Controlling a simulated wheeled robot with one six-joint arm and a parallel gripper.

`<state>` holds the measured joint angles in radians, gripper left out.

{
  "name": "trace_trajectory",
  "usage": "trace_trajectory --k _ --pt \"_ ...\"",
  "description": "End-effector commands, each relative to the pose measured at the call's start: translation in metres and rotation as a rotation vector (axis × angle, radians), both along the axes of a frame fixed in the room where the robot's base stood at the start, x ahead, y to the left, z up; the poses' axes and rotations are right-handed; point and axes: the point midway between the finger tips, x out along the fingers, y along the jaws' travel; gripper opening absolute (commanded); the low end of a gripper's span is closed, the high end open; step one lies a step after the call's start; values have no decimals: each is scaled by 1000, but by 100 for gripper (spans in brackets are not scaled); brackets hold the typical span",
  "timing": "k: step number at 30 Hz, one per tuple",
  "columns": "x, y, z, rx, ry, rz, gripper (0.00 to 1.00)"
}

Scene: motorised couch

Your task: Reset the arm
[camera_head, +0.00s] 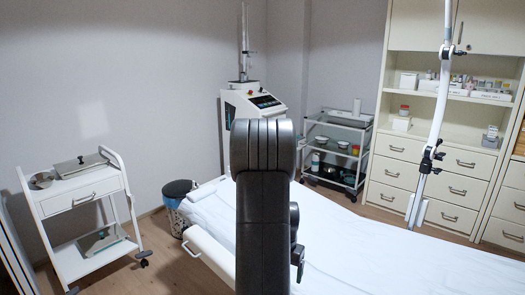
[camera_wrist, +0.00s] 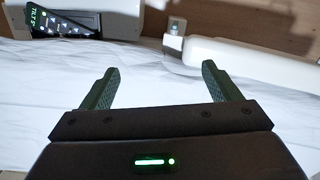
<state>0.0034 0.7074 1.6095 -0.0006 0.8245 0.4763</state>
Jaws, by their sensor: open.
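In the wrist view my gripper (camera_wrist: 158,82) is open, with its two dark green fingers spread apart and nothing between them. The white sheet of the couch lies beyond the fingers. In the head view my dark arm stands upright in the middle of the picture, in front of the couch (camera_head: 385,255). A small part of the gripper may show at the arm's right side, but most of it is hidden there. A hand control (camera_wrist: 62,22) with a lit green display reading like "TILTS" is at the upper left of the wrist view.
A white trolley (camera_head: 82,200) stands at the left, near a bin (camera_head: 178,205). A machine (camera_head: 250,103) and a glass-shelved cart (camera_head: 335,150) stand behind the couch. A white jointed arm (camera_head: 435,125) hangs over the couch's right side. Cabinets (camera_head: 440,160) line the back right.

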Motion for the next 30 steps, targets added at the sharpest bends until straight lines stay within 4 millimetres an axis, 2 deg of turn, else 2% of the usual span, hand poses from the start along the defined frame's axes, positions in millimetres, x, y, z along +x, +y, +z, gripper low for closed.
trace_trajectory --k 1,12,19,30 --pt "1 9 8 0 1 54 83" --pt "6 56 21 0 1 396 83" --pt "7 65 22 0 0 469 83" --pt "6 65 22 0 2 470 83"
